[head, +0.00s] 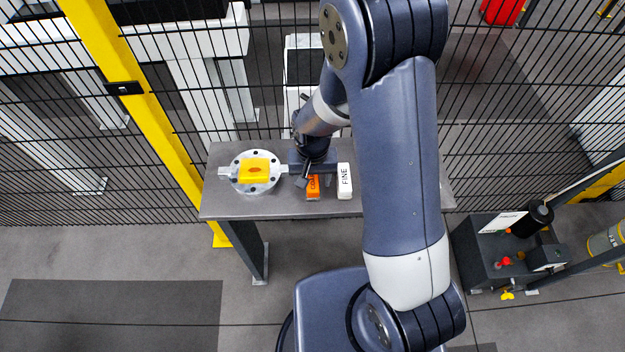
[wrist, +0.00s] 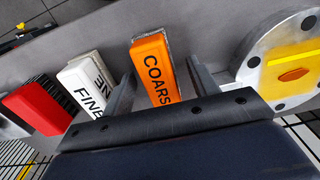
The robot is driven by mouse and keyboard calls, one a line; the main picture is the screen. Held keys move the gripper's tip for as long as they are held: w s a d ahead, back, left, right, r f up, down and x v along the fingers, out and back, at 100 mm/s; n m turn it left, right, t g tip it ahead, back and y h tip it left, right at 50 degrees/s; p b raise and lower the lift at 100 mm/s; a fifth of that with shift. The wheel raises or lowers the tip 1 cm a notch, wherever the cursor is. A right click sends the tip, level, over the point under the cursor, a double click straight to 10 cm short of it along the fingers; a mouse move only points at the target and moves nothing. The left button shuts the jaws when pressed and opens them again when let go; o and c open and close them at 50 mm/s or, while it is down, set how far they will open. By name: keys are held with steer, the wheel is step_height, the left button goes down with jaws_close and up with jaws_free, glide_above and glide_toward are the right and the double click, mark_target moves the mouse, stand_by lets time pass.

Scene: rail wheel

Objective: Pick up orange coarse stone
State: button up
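The orange coarse stone (head: 313,187) lies on the grey table, partly hidden behind my gripper in the head view. In the wrist view the orange stone (wrist: 154,68), marked with black letters reading "COARS", sits between the two fingers of my gripper (wrist: 160,85). The fingers are spread, with a visible gap on the right side of the stone; the left finger is close to the stone's left side. My gripper (head: 305,180) is low over the table in the head view. The stone's near end is hidden by the gripper body in the wrist view.
A white stone marked "FINE" (head: 345,181) lies just right of the orange one. A red block (wrist: 38,104) lies beyond it in the wrist view. A round metal flange (head: 236,184) with a yellow piece (head: 254,171) stands on the left of the table (head: 270,207). A wire fence stands behind.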

mark_target(312, 177)
steer(key=c, duration=1.1)
steer(key=shift+r, duration=0.15)
steer(key=shift+c, duration=0.2)
step_height(312, 177, up, 10)
steer(key=shift+f+b, duration=0.1)
steer(key=shift+b, duration=0.55)
steer(key=o, duration=0.6)
steer(key=shift+c, duration=0.2)
steer(key=c, duration=0.3)
steer(key=shift+a, duration=0.1)
steer(key=shift+c, duration=0.2)
